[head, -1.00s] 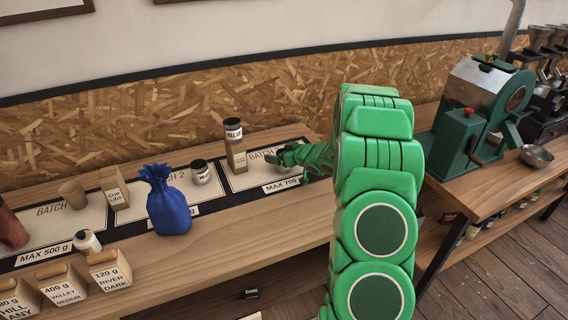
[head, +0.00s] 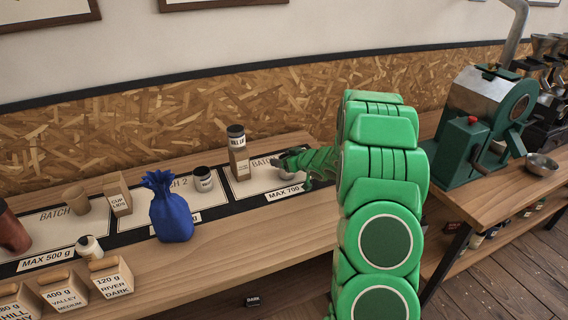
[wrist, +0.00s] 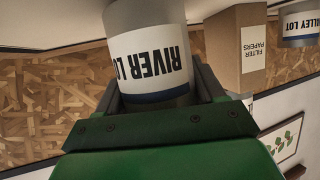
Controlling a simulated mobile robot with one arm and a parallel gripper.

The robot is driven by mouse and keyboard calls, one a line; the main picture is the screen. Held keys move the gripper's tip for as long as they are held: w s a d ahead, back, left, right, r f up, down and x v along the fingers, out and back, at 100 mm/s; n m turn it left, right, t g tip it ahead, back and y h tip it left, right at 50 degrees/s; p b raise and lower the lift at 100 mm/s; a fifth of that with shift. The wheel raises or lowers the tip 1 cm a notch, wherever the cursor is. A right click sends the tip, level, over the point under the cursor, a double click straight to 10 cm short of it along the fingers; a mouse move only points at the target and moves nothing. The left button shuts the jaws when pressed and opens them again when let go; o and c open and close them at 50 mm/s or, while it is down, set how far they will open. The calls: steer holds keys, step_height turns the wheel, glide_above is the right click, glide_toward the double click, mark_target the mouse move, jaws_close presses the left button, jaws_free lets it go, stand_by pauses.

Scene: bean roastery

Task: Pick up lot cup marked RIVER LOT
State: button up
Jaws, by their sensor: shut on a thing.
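The lot cup marked RIVER LOT (wrist: 148,45), grey with a white label and blue band, fills the top middle of the wrist view. My gripper (wrist: 165,95) is shut on it, one jaw to each side. In the head view my gripper (head: 290,160) is low over the right end of the bench mat, and the cup is mostly hidden there. Whether its base touches the bench cannot be told. Another lot cup, marked in part LLEY LOT (wrist: 299,24), is beside the filter papers box (wrist: 236,45) in the wrist view.
On the bench, a dark-lidded cup (head: 237,136) stands on a tan box (head: 239,163) left of my gripper. Further left are a small cup (head: 203,179), a blue sack (head: 171,212) and a cup lids box (head: 118,195). A green roaster (head: 478,130) stands on the right.

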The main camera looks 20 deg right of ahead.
steer(key=s+a+r, duration=0.3)
steer(key=s+r, duration=0.9)
steer(key=s, duration=0.1)
steer(key=shift+s+a, duration=0.3)
